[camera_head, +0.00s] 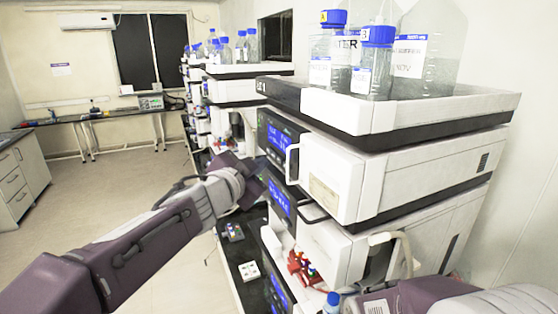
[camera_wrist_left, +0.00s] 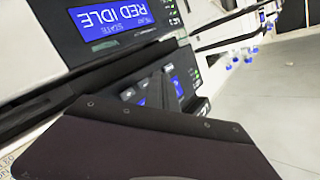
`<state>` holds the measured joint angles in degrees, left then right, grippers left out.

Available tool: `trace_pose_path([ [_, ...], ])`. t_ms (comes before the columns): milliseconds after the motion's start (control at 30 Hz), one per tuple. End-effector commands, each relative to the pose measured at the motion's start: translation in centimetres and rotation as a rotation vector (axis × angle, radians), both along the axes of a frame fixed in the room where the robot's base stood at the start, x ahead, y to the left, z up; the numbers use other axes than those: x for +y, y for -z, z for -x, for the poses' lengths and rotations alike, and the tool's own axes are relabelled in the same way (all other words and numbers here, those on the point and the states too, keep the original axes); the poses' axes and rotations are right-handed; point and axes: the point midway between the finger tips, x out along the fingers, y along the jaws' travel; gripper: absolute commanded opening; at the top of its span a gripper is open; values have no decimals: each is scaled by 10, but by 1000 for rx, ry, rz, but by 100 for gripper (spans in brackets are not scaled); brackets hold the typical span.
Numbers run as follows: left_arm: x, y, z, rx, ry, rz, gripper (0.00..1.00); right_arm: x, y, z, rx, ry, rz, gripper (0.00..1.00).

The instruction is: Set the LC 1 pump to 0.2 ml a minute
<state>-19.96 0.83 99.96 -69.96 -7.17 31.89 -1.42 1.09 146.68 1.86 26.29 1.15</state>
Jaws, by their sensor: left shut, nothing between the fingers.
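The near instrument stack, with a tray marked LC 1 (camera_head: 262,86), stands at the right in the head view. Its upper module has a lit blue display (camera_head: 280,137), and a lower module has another blue display (camera_head: 279,198). I cannot tell from these frames which module is the pump, and no flow value is readable. My left gripper (camera_head: 252,166) is shut and empty near the front panels. In the left wrist view its fingers (camera_wrist_left: 163,92) overlap a panel with buttons and a partly hidden blue screen (camera_wrist_left: 178,82). A display there (camera_wrist_left: 112,30) shows inverted text like "IDLE". My right gripper is out of view.
Bottles with blue caps (camera_head: 375,62) stand in the top tray. A white handle (camera_head: 291,163) juts from the upper module. Red fittings (camera_head: 302,268) sit low on the stack. More stacks (camera_head: 232,88) stand behind. The floor at left (camera_head: 110,178) is clear.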

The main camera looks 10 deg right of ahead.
Motion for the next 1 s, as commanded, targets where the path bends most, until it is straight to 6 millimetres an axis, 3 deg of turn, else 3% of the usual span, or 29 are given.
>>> trace_pose_path([
  [400,36,-1,12,0,-2,2,0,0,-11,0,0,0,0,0],
  [1000,37,0,12,0,0,1,0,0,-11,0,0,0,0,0],
])
